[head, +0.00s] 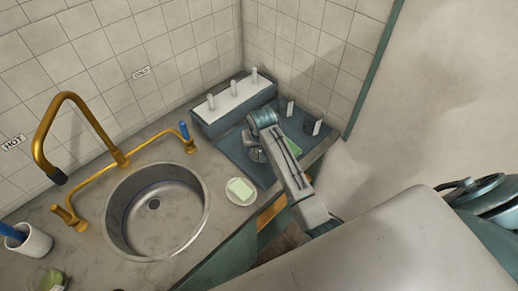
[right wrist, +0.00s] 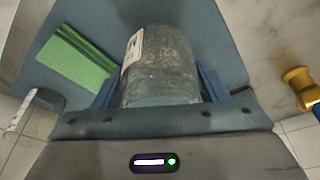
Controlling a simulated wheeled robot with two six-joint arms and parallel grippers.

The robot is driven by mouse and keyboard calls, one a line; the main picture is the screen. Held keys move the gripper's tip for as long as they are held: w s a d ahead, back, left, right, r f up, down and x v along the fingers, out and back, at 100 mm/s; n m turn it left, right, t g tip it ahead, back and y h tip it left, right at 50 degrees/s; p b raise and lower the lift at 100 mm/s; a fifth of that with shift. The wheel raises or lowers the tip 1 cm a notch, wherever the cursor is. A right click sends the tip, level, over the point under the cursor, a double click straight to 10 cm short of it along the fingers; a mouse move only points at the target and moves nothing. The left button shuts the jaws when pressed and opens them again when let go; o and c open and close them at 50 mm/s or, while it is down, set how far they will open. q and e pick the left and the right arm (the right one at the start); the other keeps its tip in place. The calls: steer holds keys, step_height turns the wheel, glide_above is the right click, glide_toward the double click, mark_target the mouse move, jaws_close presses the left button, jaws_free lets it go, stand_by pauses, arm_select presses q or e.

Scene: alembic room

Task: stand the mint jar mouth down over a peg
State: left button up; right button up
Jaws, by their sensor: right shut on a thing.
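My right gripper (head: 262,148) reaches down over the blue mat beside the peg rack, partly hidden by its own arm in the head view. In the right wrist view its blue fingers (right wrist: 160,84) are shut on either side of a cloudy glass jar (right wrist: 160,62) with a white label. I cannot read the label or tell which end is the mouth. The peg rack (head: 236,110) is a blue-grey box with a white top and three upright white pegs, the middle one (head: 232,88) bare like the others. My left gripper is not in view.
A tiled wall stands behind.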

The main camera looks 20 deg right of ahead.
steer(key=shift+f, duration=0.85)
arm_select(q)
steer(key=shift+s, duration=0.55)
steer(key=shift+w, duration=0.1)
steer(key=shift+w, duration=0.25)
arm_select(e)
steer(key=o, duration=1.3)
steer(key=shift+f, duration=0.1)
steer(key=b+v, duration=0.4)
steer(key=v, duration=0.7)
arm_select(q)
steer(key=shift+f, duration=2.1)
arm_select(e)
steer(key=shift+s+r, duration=0.2)
steer(key=shift+r, duration=0.4)
